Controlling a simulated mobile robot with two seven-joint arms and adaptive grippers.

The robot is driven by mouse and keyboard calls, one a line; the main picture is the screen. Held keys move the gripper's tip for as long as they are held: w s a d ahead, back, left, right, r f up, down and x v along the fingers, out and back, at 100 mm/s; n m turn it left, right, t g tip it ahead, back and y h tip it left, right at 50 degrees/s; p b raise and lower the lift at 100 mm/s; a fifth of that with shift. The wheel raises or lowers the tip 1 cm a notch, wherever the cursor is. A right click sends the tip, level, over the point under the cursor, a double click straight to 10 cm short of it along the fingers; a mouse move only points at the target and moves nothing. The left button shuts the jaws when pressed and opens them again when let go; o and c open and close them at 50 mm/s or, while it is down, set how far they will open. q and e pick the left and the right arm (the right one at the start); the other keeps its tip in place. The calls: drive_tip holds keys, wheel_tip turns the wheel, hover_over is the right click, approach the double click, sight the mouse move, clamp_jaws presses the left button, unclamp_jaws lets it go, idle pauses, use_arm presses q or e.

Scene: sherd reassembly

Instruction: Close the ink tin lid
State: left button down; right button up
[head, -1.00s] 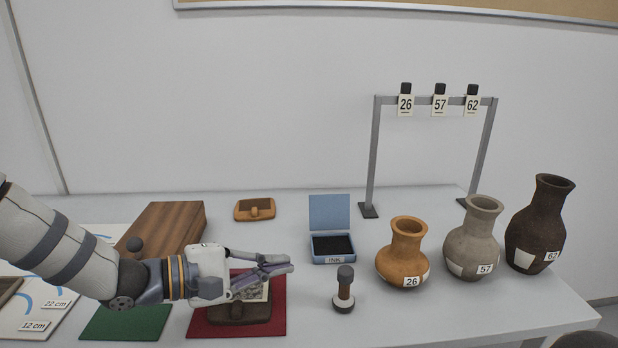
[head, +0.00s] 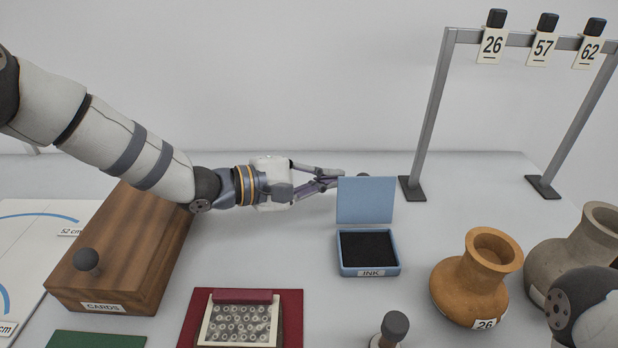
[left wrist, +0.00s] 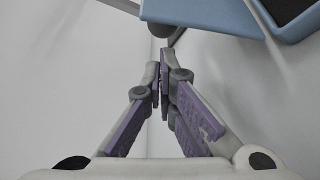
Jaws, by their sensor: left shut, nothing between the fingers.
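The ink tin (head: 368,271) is a blue box labelled INK with a black pad inside, standing on the table. Its blue lid (head: 366,200) is open and stands about upright at the back edge. My left gripper (head: 340,179) is shut and empty, at the left edge of the lid near its top. I cannot tell whether it touches the lid. In the left wrist view the shut fingers (left wrist: 162,75) point toward the blue lid (left wrist: 205,14) at the top, with the tin (left wrist: 297,27) at the top right. My right gripper is out of view.
A brown CARDS box (head: 130,250) stands left, and a red mat (head: 292,320) with a framed piece lies in front. A dark-topped stamp (head: 394,327) is front right. An orange jar (head: 475,280) stands right of the tin. A metal rack (head: 428,120) rises behind.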

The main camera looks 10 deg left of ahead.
use_arm(q)
drive_tip(key=shift+x, duration=1.3)
drive_tip(key=shift+w, duration=0.1)
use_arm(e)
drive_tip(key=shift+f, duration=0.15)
use_arm(q)
drive_tip(key=shift+r, duration=0.15)
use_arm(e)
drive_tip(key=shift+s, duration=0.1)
use_arm(q)
drive_tip(key=shift+s+r+m, duration=0.2)
drive_tip(key=shift+m, duration=0.2)
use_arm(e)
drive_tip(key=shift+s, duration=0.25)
